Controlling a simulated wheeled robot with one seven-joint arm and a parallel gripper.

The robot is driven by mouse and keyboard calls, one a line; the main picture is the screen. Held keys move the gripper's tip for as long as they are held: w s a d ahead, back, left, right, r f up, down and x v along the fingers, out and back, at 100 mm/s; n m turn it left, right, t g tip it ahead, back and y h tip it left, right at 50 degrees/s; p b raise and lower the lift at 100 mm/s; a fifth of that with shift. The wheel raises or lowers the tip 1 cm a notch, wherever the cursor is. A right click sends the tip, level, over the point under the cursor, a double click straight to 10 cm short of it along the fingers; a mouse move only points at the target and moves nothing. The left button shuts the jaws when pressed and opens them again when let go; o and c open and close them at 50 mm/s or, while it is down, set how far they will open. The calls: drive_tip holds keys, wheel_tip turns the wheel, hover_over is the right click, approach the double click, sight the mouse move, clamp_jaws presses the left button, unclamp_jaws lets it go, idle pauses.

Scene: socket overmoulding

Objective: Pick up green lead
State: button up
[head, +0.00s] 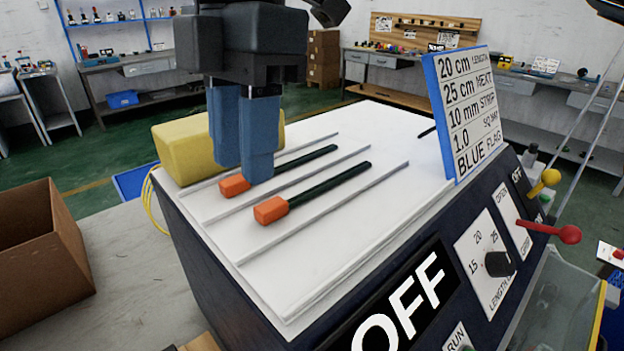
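Two dark green leads with orange ends lie on the white top of the machine (370,210), between thin grey ridges. The farther green lead (308,158) has its orange end (235,186) at the left. The nearer green lead (330,187) has its orange end (270,210) at the left and is clear of the fingers. My gripper (243,174) points down with its two blue fingers apart. Its fingertips overlap the orange end of the farther lead in the picture. The near finger hides part of that lead; I cannot tell whether they touch.
A yellow block (182,150) stands behind the fingers. A sign (470,110) reading 20 cm length and blue flag stands at the right edge of the top. The front panel has an OFF display (403,302), a dial and levers. A cardboard box (45,250) stands left.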

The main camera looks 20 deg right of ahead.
sight(273, 203)
drive_tip(key=d, duration=0.1)
drive_tip(key=w+d, duration=0.1)
drive_tip(key=w+d+m+h, duration=0.1)
drive_tip(key=shift+w+r+t, duration=0.15)
drive_tip(key=shift+r+t, duration=0.1)
drive_tip(key=shift+t, duration=0.05)
drive_tip(key=shift+w+d+f, duration=0.1)
drive_tip(key=shift+w+f, duration=0.05)
drive_tip(key=shift+s+a+f+p, duration=0.15)
drive_tip(key=shift+f+p, duration=0.3)
drive_tip(key=shift+f, duration=1.4)
drive_tip(key=shift+s+a+f+p, duration=0.15)
drive_tip(key=shift+f+p, duration=0.25)
drive_tip(key=shift+f, duration=1.4)
clamp_jaws()
